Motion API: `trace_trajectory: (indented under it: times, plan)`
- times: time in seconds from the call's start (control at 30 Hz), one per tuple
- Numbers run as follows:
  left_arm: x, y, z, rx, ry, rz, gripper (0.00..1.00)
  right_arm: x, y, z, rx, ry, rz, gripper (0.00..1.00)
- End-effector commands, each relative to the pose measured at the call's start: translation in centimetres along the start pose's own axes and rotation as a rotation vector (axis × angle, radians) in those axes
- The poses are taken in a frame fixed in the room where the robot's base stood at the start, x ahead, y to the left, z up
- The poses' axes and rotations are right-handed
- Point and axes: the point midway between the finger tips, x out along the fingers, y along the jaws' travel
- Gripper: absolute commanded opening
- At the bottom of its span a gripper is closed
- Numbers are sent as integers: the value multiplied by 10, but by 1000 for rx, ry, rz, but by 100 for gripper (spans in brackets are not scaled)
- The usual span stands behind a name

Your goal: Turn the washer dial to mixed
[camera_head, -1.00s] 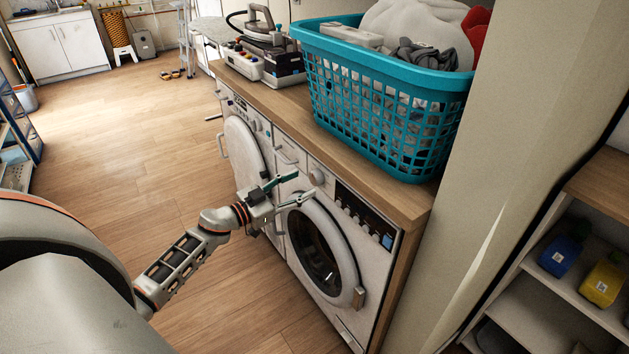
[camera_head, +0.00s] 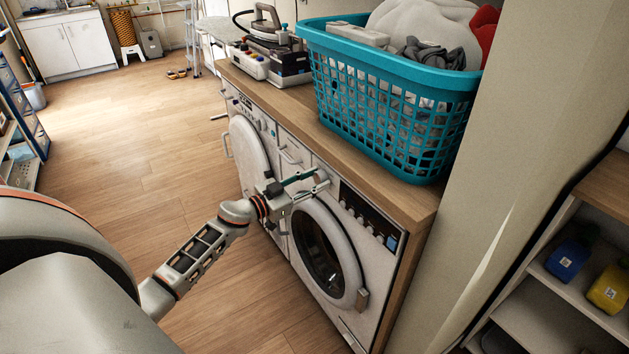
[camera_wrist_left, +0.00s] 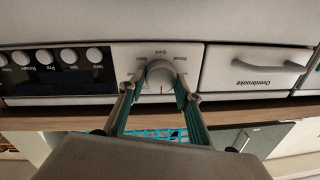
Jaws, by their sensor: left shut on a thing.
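The washer (camera_head: 372,285) is the white front-loader on the right, with its round door closed. Its dial (camera_wrist_left: 160,72) is a round white knob on the panel, with a small red mark on its rim. Small labels surround it, too small to read surely; the wrist view is upside down. My left gripper (camera_head: 318,181) reaches in from the left to the dial and largely hides it in the head view. In the left wrist view its two teal-lined fingers (camera_wrist_left: 160,88) stand on either side of the dial, shut on it. My right gripper is not in view.
A row of small knobs (camera_wrist_left: 58,57) lies beside the dial. A drawer with a handle (camera_wrist_left: 268,65) is on the other side. A teal laundry basket (camera_head: 392,120) and an iron (camera_head: 265,35) stand on the wooden counter above.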

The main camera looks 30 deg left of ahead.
Motion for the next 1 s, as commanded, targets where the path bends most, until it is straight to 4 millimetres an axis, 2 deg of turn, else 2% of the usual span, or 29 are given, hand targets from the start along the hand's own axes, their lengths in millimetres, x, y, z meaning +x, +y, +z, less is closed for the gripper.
trace_trajectory:
  times: [0.37, 1.0]
  plan:
    - [0, 0, 2, 124, 7, -2, 12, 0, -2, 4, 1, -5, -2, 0]
    - [-1, 3, 8, 703, 44, -7, 12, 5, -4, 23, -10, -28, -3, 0]
